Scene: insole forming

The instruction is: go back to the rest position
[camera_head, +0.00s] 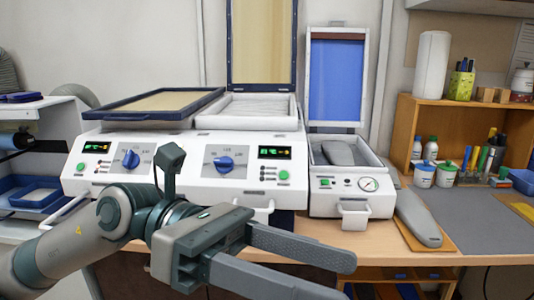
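My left gripper (346,279) reaches in from the lower left, in front of the white machine and the table's front edge. Its two long grey fingers are apart, with nothing between them. My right gripper is not in view. The white machine (190,176) has blue knobs and green displays. Its left lid (157,103) is lowered and its middle lid (262,42) stands upright. The smaller white press (351,202) at its right has a raised lid with a blue sheet (336,80). A grey form (338,152) lies inside this press.
A grey insole-shaped piece (418,218) lies on a brown board right of the press. A grey mat (478,222) covers the table's right side. A wooden shelf (463,117), bottles, cups and pens stand behind it. A white rack (57,121) with blue trays is at the left.

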